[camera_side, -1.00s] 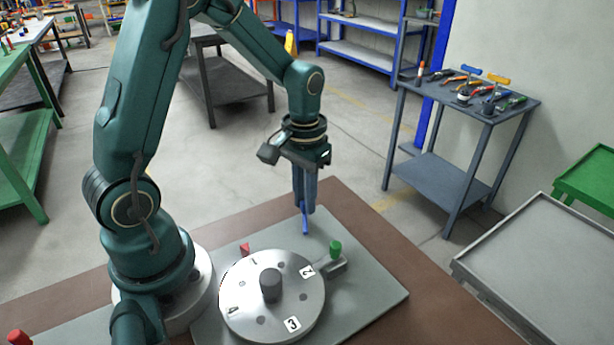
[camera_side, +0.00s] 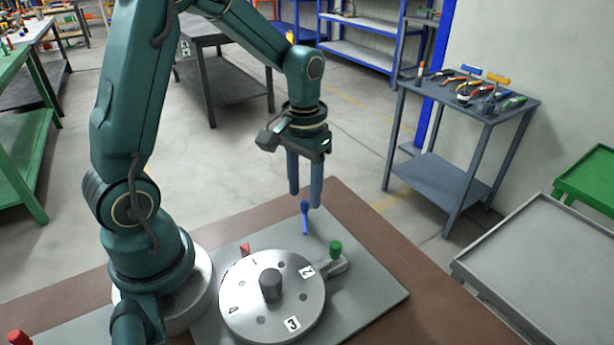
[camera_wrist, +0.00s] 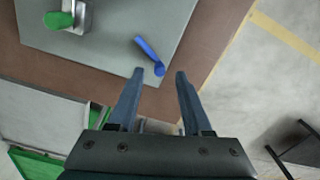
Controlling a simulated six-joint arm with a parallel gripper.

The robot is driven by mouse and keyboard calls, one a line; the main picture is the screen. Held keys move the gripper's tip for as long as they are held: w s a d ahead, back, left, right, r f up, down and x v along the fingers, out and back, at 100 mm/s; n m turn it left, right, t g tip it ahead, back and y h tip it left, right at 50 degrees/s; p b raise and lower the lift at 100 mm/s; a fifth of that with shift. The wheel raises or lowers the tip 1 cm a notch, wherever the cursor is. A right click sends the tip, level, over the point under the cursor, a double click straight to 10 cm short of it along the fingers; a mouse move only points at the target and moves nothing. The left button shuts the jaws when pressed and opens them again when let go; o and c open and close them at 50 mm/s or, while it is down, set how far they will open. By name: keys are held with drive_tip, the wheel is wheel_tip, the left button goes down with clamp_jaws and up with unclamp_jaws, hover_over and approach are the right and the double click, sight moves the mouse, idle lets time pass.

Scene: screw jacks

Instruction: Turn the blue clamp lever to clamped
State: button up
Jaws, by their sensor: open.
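The blue clamp lever (camera_side: 305,217) stands near the far edge of the grey plate, behind the round dial. It also shows in the wrist view (camera_wrist: 149,52), with its knob end nearest my fingers and its arm running up and left. My gripper (camera_side: 305,198) is open and empty, pointing down. In the side view its fingertips are just above the lever. In the wrist view (camera_wrist: 158,74) the knob lies between and just beyond the two fingertips. I see no contact.
The metal dial (camera_side: 250,310) with numbered tags and a central post sits on the grey plate (camera_side: 375,290). A green-knobbed part (camera_side: 335,248) is at its right and a red one (camera_side: 244,248) at its far side. A tool cart (camera_side: 465,110) stands apart behind.

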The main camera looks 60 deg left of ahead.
sight(306, 201)
drive_tip(key=shift+r, duration=1.55)
drive_tip(key=shift+w+d+r, duration=0.1)
drive_tip(key=shift+r, duration=0.1)
drive_tip(key=s+d+r+m+t, duration=0.1)
drive_tip(key=s+d+r+t, duration=0.15)
drive_tip(key=r, duration=0.35)
drive_tip(key=s+d+m+t, duration=0.2)
drive_tip(key=s+d+t, duration=0.1)
drive_tip(key=s, duration=0.5)
drive_tip(key=shift+d+r, duration=0.35)
drive_tip(key=shift+d, duration=0.05)
